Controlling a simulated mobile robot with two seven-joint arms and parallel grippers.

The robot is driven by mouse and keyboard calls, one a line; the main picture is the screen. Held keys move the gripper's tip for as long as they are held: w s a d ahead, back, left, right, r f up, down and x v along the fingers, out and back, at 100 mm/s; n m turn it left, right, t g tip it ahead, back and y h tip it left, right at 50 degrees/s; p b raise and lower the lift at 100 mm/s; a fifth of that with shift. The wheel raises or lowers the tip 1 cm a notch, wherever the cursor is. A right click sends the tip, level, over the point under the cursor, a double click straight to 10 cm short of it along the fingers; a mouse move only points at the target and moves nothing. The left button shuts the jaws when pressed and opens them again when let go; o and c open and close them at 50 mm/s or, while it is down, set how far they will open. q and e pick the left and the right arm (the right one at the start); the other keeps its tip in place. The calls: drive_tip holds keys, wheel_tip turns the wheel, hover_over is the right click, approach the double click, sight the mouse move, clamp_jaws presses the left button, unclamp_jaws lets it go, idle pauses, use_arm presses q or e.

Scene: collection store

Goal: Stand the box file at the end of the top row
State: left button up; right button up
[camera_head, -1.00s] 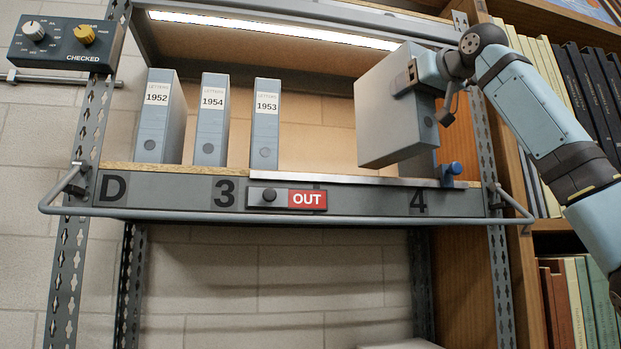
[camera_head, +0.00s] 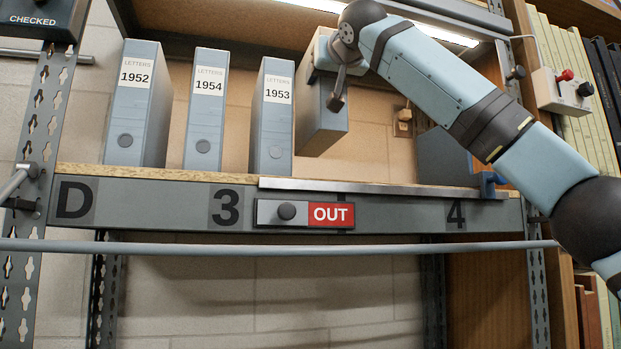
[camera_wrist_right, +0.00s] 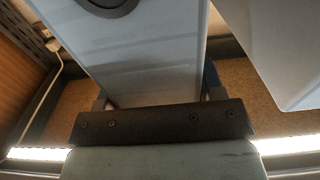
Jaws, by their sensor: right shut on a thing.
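The box file (camera_head: 322,125) is grey-blue and hangs to the right of the 1953 file in the head view. My right gripper (camera_head: 328,55) is shut on its top part. The file's lower edge looks higher than the neighbours' bases; whether it touches the shelf I cannot tell. In the right wrist view the held box file (camera_wrist_right: 150,65) fills the middle, beyond my gripper (camera_wrist_right: 160,110), with a pale file (camera_wrist_right: 275,45) to its right and a gap between. The top row's shelf (camera_head: 150,180) bears files 1952 (camera_head: 135,105), 1954 (camera_head: 206,110) and 1953 (camera_head: 272,120). My left gripper is out of view.
A grey-blue plate (camera_head: 443,158) with a blue knob (camera_head: 490,184) stands at the shelf's right end. A metal strip (camera_head: 370,188) and a red OUT tag (camera_head: 331,214) are on the front edge. A rail (camera_head: 280,247) runs below.

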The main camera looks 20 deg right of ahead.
hover_over(339, 116)
drive_tip(key=w, duration=0.2)
drive_tip(key=f, duration=0.4)
drive_tip(key=shift+w+d+f, duration=0.1)
drive_tip(key=shift+d, duration=0.1)
drive_tip(key=f, duration=0.4)
drive_tip(key=shift+w+a+f, duration=0.1)
drive_tip(key=shift+a+f, duration=0.2)
drive_tip(key=shift+a, duration=0.05)
drive_tip(key=shift+d+f, duration=0.25)
drive_tip(key=shift+f, duration=0.05)
drive_tip(key=shift+w, duration=0.1)
drive_tip(key=shift+a, duration=0.15)
drive_tip(key=shift+a+f, duration=0.1)
drive_tip(key=shift+f, duration=0.1)
drive_tip(key=o, duration=1)
drive_tip(key=shift+o, duration=1.2)
